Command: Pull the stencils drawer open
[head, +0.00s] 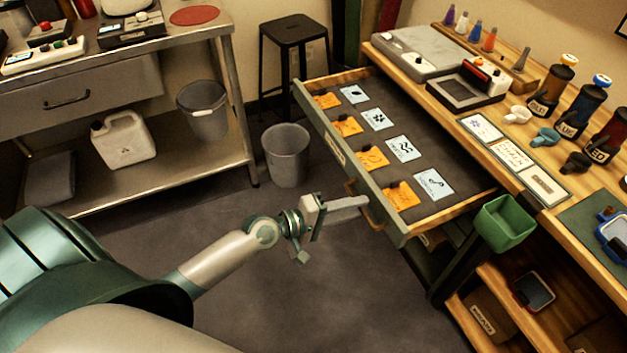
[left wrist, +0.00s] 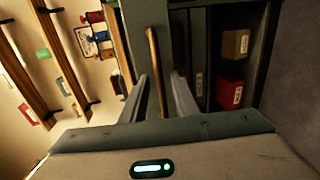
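The stencils drawer (head: 322,129) is pulled well out from the wooden workbench in the head view. Orange packets (head: 373,158) and light blue stencil cards (head: 403,149) lie in it. Its bar handle (head: 372,208) is on the green-grey front; the handle also shows in the left wrist view (left wrist: 155,62). My left gripper (head: 362,203) is at the handle. In the left wrist view its two fingers (left wrist: 163,85) are apart, with the handle between them; a gap shows beside the bar, and any contact is unclear. My right gripper is not in view.
A green bin (head: 505,223) hangs beside the drawer's near right end. A grey bucket (head: 286,154) stands on the floor beyond the drawer front. A metal table (head: 205,30) is at the left, a black stool (head: 291,32) at the back. Floor before the drawer is clear.

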